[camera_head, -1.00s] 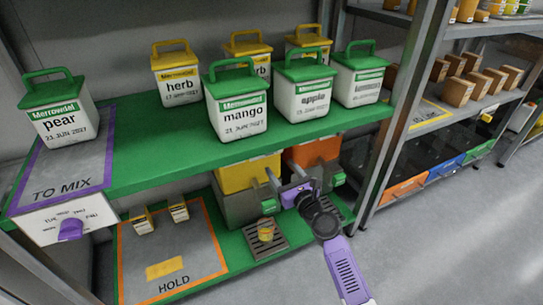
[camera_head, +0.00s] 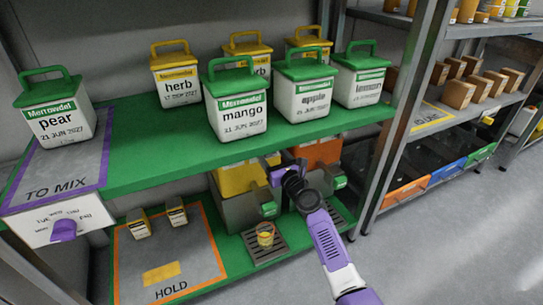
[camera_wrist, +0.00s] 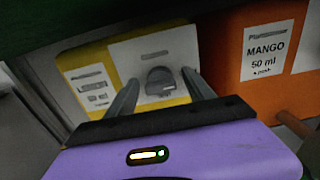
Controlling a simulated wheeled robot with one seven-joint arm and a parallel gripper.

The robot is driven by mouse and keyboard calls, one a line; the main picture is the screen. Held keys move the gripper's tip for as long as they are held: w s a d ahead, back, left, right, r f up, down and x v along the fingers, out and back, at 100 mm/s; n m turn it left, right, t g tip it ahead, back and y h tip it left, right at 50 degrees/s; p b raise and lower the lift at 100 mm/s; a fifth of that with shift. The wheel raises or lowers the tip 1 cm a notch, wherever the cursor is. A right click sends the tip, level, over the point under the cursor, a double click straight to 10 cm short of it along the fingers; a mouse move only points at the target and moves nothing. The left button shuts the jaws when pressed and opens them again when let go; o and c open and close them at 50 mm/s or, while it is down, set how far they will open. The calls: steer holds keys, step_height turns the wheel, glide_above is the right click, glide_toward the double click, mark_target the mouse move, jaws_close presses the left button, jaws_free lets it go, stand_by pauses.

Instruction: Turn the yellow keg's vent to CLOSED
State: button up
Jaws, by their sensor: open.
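The yellow keg (camera_head: 236,180) stands on the lower shelf under the green upper shelf board. In the wrist view the yellow keg (camera_wrist: 96,60) has a light panel with a dark grey vent knob (camera_wrist: 160,82). My gripper (camera_wrist: 160,90) is open, one finger on each side of the knob in that view. I cannot tell whether the fingers touch it. The vent's label is too blurred to read, so its setting is unclear. In the head view my gripper (camera_head: 272,165) is at the keg's upper right, its fingers mostly hidden by my wrist.
An orange keg (camera_head: 322,152) labelled MANGO 50 ml stands close on the right. The green upper shelf (camera_head: 160,165) is just above my gripper. The HOLD mat (camera_head: 190,262) is to the left.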

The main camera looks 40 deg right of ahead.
jaws_close()
steer(key=n+b, duration=0.1)
steer(key=n, duration=0.3)
steer(key=shift+a+f+n, duration=0.1)
steer(key=shift+n, duration=0.3)
steer(key=n+b, duration=0.1)
steer(key=n, duration=0.3)
steer(key=shift+f+n, duration=0.1)
steer(key=shift+n, duration=0.2)
steer(key=shift+a+f+n+b, duration=0.1)
steer(key=shift+n+b, duration=0.7)
steer(key=shift+n, duration=1.35)
steer(key=shift+a+n+b, duration=0.1)
steer(key=shift+n+b, duration=0.7)
steer(key=shift+n, duration=1.35)
